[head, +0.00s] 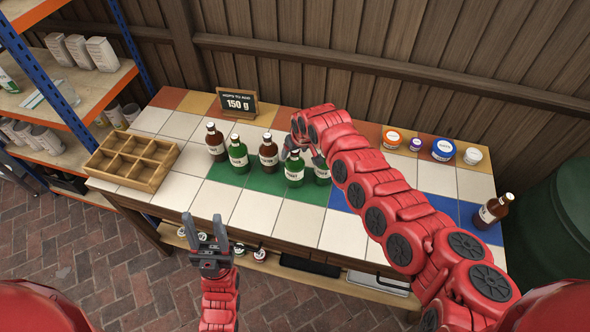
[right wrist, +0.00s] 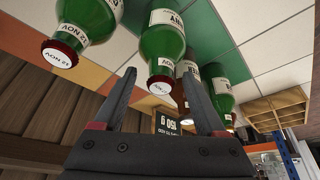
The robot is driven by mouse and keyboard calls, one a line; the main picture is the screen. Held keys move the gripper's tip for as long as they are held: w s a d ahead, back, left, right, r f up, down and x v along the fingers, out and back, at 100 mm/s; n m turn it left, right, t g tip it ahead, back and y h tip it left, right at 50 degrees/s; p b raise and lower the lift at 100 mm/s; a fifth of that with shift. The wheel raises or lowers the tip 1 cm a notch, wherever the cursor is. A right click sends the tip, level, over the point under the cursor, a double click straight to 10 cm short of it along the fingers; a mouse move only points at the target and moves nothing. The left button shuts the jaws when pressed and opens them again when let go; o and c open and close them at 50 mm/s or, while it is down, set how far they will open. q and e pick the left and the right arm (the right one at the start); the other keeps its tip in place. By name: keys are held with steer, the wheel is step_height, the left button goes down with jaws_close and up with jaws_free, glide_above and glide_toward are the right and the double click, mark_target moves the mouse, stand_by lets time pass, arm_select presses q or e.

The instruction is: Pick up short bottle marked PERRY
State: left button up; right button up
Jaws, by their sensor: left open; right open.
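Several bottles stand on the tiled counter. A green bottle (head: 294,172) is just below my right gripper (head: 302,156), and another green bottle (head: 322,172) stands beside it, partly covered by the arm. Further left are a green bottle (head: 238,157), a brown bottle (head: 216,145) and a brown bottle (head: 268,152). I cannot read PERRY on any label. In the right wrist view, my right gripper's open fingers (right wrist: 163,95) point toward a green bottle (right wrist: 163,45), its dark-red cap between them; nothing is gripped. My left gripper (head: 208,248) is open and empty before the counter.
A wooden compartment crate (head: 133,176) sits at the counter's left end. A sign reading 150 g (head: 238,103) stands behind the bottles. Small tubs (head: 443,149) line the back right. A brown bottle (head: 490,212) stands at the right end. White tiles in front are clear.

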jaws_close()
stand_by(0.3)
stand_by(1.1)
